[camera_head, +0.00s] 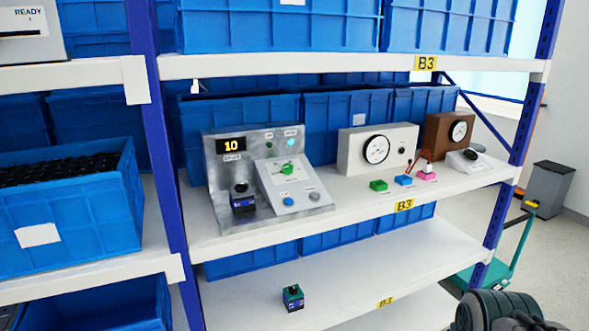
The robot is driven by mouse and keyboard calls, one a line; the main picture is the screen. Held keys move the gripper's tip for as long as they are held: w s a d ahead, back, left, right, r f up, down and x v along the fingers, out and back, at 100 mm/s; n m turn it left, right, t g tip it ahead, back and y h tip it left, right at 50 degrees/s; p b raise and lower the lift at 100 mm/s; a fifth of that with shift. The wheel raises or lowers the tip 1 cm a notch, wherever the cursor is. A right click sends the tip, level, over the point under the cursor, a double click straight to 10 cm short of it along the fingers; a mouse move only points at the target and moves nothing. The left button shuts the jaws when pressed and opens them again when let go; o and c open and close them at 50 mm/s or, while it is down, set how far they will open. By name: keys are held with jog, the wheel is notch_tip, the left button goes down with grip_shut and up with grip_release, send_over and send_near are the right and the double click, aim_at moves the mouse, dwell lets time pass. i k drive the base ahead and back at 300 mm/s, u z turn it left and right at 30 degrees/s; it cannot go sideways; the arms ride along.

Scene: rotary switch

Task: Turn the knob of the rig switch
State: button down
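The rig (225,176) is a grey metal unit on the middle shelf, with a lit display reading 10 (232,145). Its sloped white panel (272,179) carries a green rotary knob (287,168) with a printed dial around it. Below the knob are a blue button (288,202) and a grey button (314,197). A small dark block (242,196) with a black top sits at the rig's left. The knob's exact pointing angle is too small to read. Dark parts of my arm show at the bottom right edge; my gripper's fingers are not visible, and nothing touches the knob.
Right of the rig stand a white gauge box (352,151), a brown gauge box (437,130) and small green (378,186), blue (403,180) and pink blocks (426,176). Blue shelf posts (160,130) flank the bay; the upper shelf (300,65) overhangs it. Blue bins (345,120) stand behind.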

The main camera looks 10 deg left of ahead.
aim_at(241, 188)
jog(key=z, duration=0.15)
jog(key=i, duration=0.7)
jog(key=u, duration=0.7)
jog(key=i, duration=0.65)
jog(key=u, duration=0.65)
